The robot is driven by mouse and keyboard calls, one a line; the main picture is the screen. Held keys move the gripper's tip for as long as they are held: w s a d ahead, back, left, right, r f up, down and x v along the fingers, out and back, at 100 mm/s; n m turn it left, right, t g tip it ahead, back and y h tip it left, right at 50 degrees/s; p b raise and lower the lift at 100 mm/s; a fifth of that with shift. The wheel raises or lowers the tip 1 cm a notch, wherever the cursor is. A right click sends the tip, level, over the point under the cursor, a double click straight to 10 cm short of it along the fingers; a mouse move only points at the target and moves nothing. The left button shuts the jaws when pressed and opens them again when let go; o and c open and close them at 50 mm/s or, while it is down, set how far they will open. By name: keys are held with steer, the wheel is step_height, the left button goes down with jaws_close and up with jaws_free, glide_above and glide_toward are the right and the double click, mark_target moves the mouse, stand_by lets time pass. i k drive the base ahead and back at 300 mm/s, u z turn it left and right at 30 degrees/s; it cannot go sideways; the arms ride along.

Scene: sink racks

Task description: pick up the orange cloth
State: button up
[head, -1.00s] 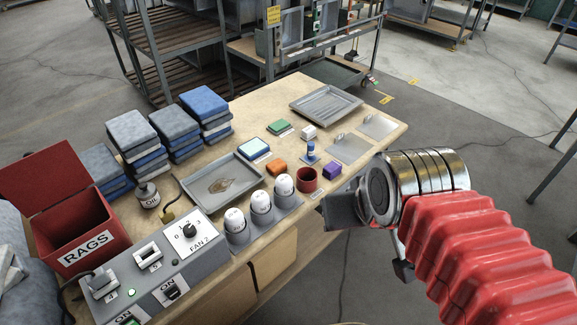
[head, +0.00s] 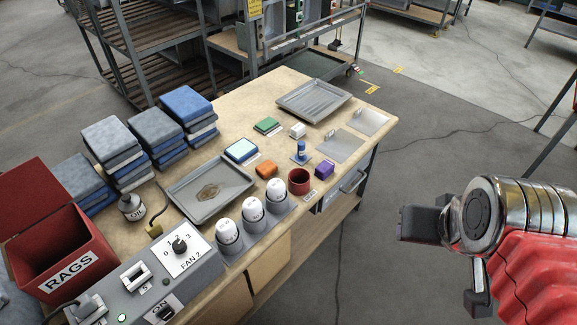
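The orange cloth (head: 266,169) is a small folded block lying on the wooden worktable. It sits between a light-blue folded cloth on a tray or pad (head: 241,151) and a dark red cup (head: 299,181). My gripper (head: 442,262) is at the right of the head view, off the table's right side and over the floor. Its two dark fingers look spread apart, with nothing seen between them. It is well apart from the orange cloth. The inner finger faces are partly hidden.
Three white-capped jars (head: 253,209) stand in front of the cloth. A purple block (head: 324,170), a blue bottle (head: 301,152) and a green block (head: 267,125) are near it. A grey tray (head: 188,210) lies left. A red RAGS bin (head: 90,235) stands at front left.

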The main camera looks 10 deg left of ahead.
mark_target(266, 168)
steer(key=z, duration=1.3)
steer(key=i, duration=0.55)
steer(key=u, duration=2.8)
